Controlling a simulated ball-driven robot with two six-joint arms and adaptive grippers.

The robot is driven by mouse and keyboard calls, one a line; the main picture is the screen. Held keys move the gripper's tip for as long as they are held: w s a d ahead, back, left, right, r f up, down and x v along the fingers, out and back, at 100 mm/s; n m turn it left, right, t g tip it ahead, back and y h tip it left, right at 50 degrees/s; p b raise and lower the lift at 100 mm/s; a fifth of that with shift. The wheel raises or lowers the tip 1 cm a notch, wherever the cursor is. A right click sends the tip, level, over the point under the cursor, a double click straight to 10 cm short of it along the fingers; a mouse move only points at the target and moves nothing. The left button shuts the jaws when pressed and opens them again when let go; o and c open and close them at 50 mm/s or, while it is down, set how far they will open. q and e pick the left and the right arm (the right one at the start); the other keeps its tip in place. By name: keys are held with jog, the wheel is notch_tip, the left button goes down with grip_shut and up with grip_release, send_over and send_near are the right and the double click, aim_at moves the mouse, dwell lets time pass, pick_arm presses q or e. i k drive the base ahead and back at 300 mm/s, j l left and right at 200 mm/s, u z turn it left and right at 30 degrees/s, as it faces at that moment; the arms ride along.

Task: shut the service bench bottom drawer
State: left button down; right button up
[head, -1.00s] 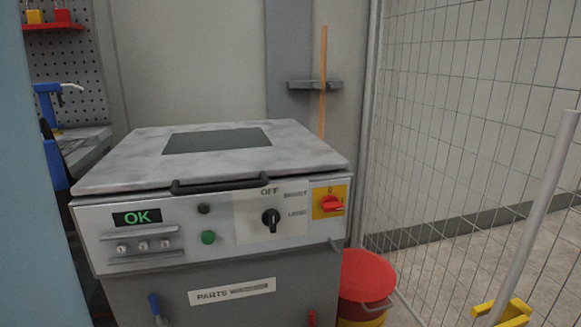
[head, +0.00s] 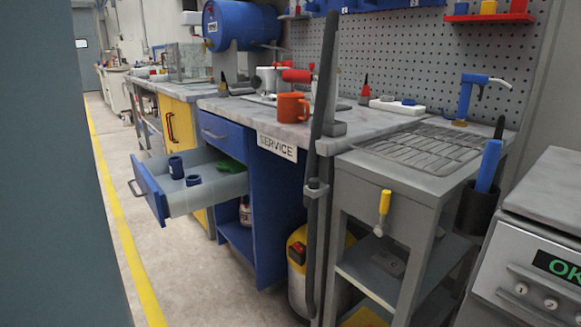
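The service bench stands left of centre, with a blue body (head: 285,205) and a "SERVICE" label (head: 277,146). Its lower drawer (head: 208,197) is pulled far out to the left. This drawer has a blue front (head: 151,190) with a grey handle (head: 133,188) and grey walls. Two dark blue cylindrical parts (head: 176,167) and a green item (head: 231,165) lie inside. The upper drawer (head: 222,131) above it looks shut. Neither of my grippers is in view.
A grey cart (head: 385,180) and a dark upright post (head: 322,150) stand right of the bench. A yellow canister (head: 297,255) sits on the floor between. Floor left of the drawer, with a yellow line (head: 118,220), is clear. A grey-blue surface (head: 65,200) blocks the left edge.

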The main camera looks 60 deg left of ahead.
aim_at(166, 197)
jog(key=u, duration=0.5)
jog(key=l+u, duration=0.1)
jog(key=u, duration=1.3)
jog(key=l+u, duration=0.1)
jog(key=u, duration=0.9)
